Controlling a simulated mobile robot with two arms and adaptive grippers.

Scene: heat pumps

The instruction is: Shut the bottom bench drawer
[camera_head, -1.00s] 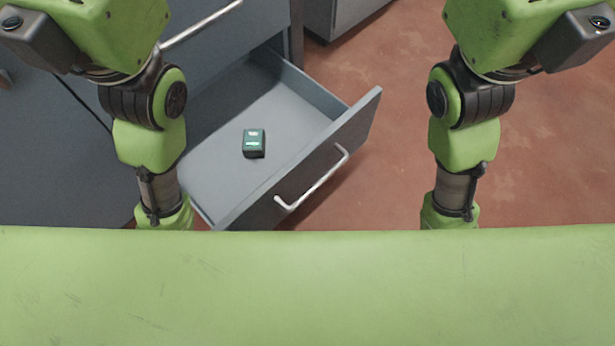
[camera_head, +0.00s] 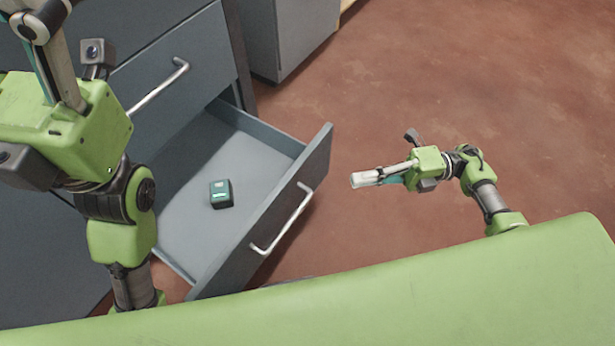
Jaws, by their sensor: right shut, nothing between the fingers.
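The bottom bench drawer (camera_head: 262,226) is grey and stands pulled out, with a silver bar handle (camera_head: 284,222) on its front. A small dark device with a green display (camera_head: 221,194) lies on the drawer's floor. My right gripper (camera_head: 356,180) is shut and empty. It is to the right of the drawer front, apart from it, with its fingers pointing left towards it. My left arm comes in at the left in front of the bench; part of my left gripper (camera_head: 40,20) shows at the top left corner, cut off by the picture edge.
The drawer above (camera_head: 180,70) is shut and has its own bar handle. Another grey cabinet (camera_head: 290,35) stands behind at the top. The reddish floor (camera_head: 450,80) is clear to the right of the drawer.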

